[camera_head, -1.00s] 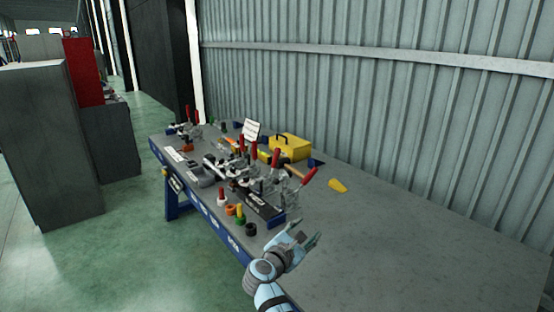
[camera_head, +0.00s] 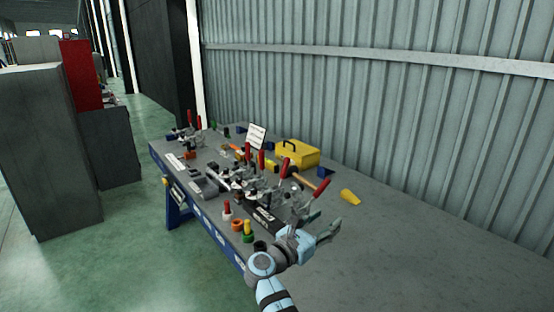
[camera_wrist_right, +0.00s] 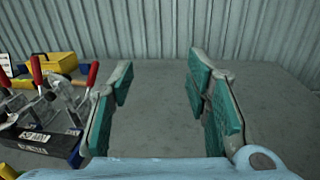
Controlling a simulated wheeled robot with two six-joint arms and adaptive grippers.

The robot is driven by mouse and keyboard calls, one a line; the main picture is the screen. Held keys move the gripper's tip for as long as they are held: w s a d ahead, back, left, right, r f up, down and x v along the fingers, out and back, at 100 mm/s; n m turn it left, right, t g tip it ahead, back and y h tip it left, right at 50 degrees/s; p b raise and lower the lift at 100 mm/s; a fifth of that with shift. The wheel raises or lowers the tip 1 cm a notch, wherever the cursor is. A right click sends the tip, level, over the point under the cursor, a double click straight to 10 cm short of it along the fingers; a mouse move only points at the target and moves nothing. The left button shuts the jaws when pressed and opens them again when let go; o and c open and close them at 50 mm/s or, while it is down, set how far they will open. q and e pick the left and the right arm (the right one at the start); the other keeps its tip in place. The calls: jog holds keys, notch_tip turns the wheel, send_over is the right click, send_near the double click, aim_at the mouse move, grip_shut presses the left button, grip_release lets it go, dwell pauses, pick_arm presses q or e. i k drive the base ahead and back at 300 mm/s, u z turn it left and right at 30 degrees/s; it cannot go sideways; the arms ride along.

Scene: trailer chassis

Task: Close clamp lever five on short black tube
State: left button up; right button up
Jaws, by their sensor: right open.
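Several toggle clamps with red levers stand in a row on the workbench (camera_head: 400,240). The nearest red lever (camera_head: 320,187) tilts up to the right; another red lever (camera_head: 284,167) stands nearly upright behind it. Two red levers also show at the left of the wrist view, one upright (camera_wrist_right: 36,70) and one leaning (camera_wrist_right: 92,73). I cannot tell which is lever five, nor pick out the short black tube. My right gripper (camera_head: 330,228) is open and empty, to the right of the clamps' near end. Its two fingers frame bare bench in the wrist view (camera_wrist_right: 160,80).
A black labelled block (camera_head: 262,219) lies beside the clamps. The right side of the bench is clear.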

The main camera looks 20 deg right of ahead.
aim_at(285, 167)
jog(key=z, duration=0.05)
jog(key=i, duration=1.6)
